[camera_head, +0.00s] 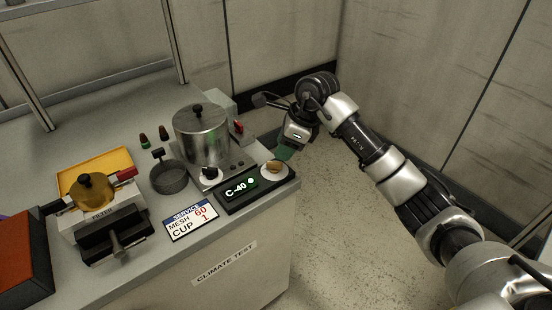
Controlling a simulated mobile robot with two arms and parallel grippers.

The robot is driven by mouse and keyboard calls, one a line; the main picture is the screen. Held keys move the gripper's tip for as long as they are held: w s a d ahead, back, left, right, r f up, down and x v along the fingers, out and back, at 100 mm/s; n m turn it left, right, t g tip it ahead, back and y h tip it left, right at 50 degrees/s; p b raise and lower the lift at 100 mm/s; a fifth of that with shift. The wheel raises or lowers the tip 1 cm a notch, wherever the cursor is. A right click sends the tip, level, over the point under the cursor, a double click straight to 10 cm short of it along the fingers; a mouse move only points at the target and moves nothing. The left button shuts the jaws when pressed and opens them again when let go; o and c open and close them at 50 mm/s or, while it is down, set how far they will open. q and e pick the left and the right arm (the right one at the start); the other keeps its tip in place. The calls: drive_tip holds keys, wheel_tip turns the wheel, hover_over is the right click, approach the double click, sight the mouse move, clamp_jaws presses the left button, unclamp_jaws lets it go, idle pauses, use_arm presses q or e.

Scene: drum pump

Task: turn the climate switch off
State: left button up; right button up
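A black control panel with a "C-40" display (236,187) and a lit green lamp (251,181) sits at the counter's front right corner. At its right end is an orange-brown switch knob (274,166) on a white round dial, which I take to be the climate switch. My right gripper (287,150) is just above and behind this knob, apparently apart from it, with a green part showing below the hand. Its fingers are too small and dark to tell if they are open. My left gripper is not in view.
Behind the panel stands a steel pot (202,137) with a black-knobbed lid, beside a black knob (210,173) and a dark round sieve (168,177). A service card (190,219) lies in front. Floor is clear right.

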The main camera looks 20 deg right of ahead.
sight(275, 162)
drive_tip(key=shift+x, duration=2.7)
clamp_jaws()
